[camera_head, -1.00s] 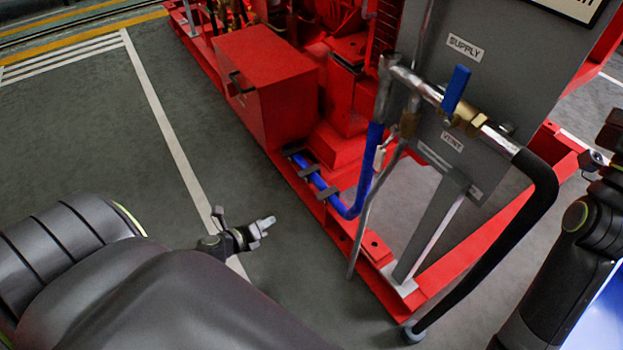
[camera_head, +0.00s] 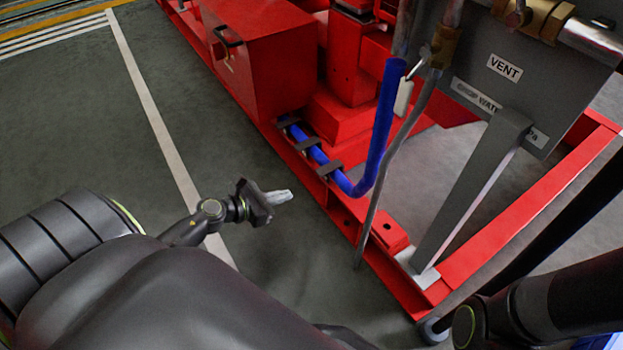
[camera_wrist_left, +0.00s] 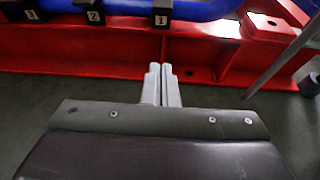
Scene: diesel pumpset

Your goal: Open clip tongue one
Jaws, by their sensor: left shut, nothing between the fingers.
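Several dark clips hold a blue hose (camera_head: 381,125) along the red base rail. The clip nearest my gripper (camera_head: 329,169) carries a tag that looks like 1 in the left wrist view (camera_wrist_left: 161,14). A clip tagged 2 (camera_wrist_left: 93,12) and one that looks like 3 (camera_wrist_left: 31,13) sit to its left. All of them look closed over the hose; their tongues are too small to make out. My left gripper (camera_head: 287,196) is shut and empty, short of the rail and apart from the clips. In the left wrist view its fingertips (camera_wrist_left: 161,68) point at clip 1. My right gripper is out of view.
A red box (camera_head: 262,60) stands on the base behind the clips. A grey pipe (camera_head: 392,160) and a grey support post (camera_head: 472,190) rise to the right of the hose. A hanging tag (camera_head: 403,97) is near the hose top. The floor left of the rail is clear.

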